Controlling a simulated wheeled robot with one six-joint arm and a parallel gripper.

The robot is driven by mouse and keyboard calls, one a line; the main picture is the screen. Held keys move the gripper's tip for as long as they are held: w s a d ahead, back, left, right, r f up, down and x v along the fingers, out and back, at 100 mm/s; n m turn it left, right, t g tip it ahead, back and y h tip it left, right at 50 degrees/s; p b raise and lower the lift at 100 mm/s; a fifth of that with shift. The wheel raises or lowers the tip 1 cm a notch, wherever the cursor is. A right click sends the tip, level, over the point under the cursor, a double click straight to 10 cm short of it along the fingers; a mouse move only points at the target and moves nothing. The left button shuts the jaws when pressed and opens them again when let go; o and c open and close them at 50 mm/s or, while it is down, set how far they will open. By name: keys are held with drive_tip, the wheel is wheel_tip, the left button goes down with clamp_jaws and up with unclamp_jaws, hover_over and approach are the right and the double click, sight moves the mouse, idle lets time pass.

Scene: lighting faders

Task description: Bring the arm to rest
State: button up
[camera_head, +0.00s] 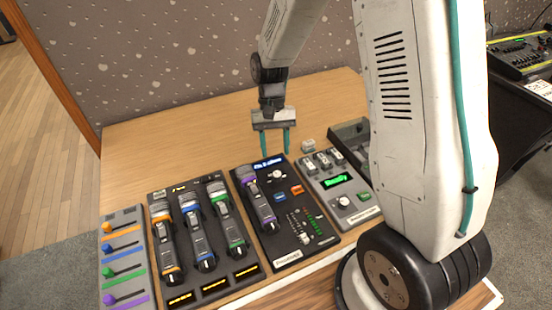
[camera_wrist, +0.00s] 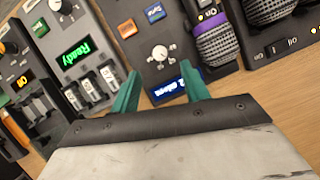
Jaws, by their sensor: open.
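My gripper (camera_head: 273,142) hangs pointing down over the back part of the wooden table, just above the rear edge of the black panel (camera_head: 285,250) with the purple-ringed microphone (camera_head: 257,199). Its two teal fingers are apart with nothing between them. In the wrist view my gripper (camera_wrist: 160,92) is also open, with the fingertips near the panel's lit blue display (camera_wrist: 176,84). I cannot tell the exact gap between fingertips and panel. My white arm comes in from the right and hides part of the table.
A grey panel with a green "Ready" display (camera_head: 336,181) stands right of the black one. A panel with several microphones (camera_head: 203,240) and a grey fader board (camera_head: 123,255) with coloured knobs stand left. The table's back left (camera_head: 175,140) is clear. A speckled wall (camera_head: 160,50) rises behind.

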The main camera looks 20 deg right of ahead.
drive_tip(key=shift+w+r, duration=0.15)
drive_tip(key=shift+r, duration=0.3)
drive_tip(key=s+d+r+n+t, duration=0.1)
drive_tip(key=s+r+t, duration=0.1)
drive_tip(key=s+r, duration=0.8)
drive_tip(key=s+d+r+n+t+h, duration=0.1)
drive_tip(key=s+r+n+t, duration=0.1)
drive_tip(key=s+r, duration=0.9)
drive_tip(key=s+t, duration=0.1)
drive_tip(key=s, duration=0.1)
drive_tip(key=shift+s+d+r+t, duration=0.25)
drive_tip(key=shift+s+r+t, duration=0.05)
drive_tip(key=shift+s, duration=0.05)
idle(0.6)
